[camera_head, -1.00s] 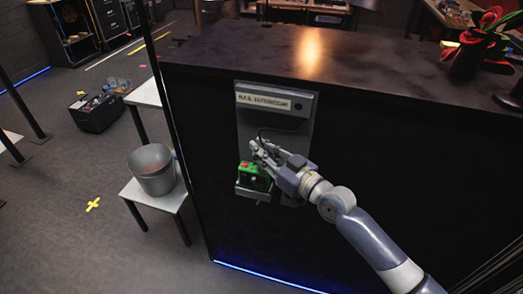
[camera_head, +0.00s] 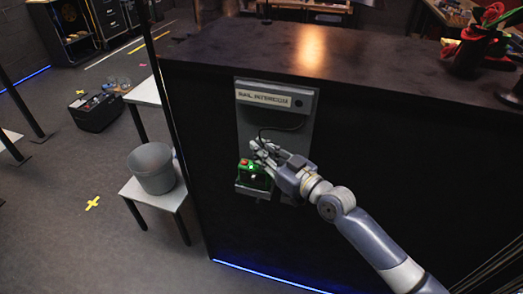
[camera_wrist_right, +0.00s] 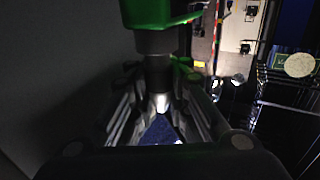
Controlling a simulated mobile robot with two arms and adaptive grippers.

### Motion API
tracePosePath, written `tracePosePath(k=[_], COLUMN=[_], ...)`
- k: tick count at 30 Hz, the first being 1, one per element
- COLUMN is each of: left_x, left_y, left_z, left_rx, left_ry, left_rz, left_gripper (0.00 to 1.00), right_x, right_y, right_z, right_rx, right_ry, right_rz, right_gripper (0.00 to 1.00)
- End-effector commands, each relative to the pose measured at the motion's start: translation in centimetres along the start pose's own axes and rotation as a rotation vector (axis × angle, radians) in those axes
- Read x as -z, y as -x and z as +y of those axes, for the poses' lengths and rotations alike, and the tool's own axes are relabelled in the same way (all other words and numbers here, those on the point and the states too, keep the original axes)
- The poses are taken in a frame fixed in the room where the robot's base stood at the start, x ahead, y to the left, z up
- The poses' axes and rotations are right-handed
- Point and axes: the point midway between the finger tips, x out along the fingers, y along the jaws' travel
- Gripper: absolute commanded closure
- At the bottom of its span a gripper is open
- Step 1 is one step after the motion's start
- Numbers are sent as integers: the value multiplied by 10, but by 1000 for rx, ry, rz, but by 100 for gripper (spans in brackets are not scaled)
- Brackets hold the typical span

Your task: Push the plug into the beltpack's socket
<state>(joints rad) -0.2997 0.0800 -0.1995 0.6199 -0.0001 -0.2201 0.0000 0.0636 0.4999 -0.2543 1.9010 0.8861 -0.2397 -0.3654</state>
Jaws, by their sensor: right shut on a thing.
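The green beltpack (camera_head: 254,178) sits in a holder on the grey intercom panel, low on the dark cabinet front. It also fills the top of the right wrist view (camera_wrist_right: 158,12). My right gripper (camera_head: 261,152) is at the beltpack's upper right, shut on the dark plug (camera_wrist_right: 157,45). In the right wrist view the plug's front end meets the beltpack, with no gap that I can make out. The socket is hidden behind the plug. A black cable runs from the panel down to my gripper. My left gripper is not in view.
The grey panel (camera_head: 307,130) has a "RAIL INTERCOM" label and is fixed to the black cabinet (camera_head: 400,150). A grey bucket (camera_head: 152,170) stands on a white stool to the left. Red flowers in a dark pot stand on the cabinet top at right.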

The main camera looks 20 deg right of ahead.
Motion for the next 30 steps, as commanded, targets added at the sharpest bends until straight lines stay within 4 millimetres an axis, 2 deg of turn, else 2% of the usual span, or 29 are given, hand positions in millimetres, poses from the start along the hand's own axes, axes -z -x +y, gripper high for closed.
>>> tracePosePath(k=[5,6,9,22,26,30], left_x=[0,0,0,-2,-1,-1], left_y=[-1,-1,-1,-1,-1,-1], left_z=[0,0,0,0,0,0], left_rx=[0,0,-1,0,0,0], left_ry=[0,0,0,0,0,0], left_rz=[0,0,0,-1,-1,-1], left_gripper=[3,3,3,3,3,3], right_x=[-1,-1,0,-2,-3,-4], right_y=[0,0,0,5,22,49], right_z=[0,0,0,0,0,0], right_rx=[0,0,0,0,0,1], right_ry=[0,0,0,0,1,2], right_rz=[1,1,1,-2,-5,-6], right_gripper=[100,83,60,59,59,59])
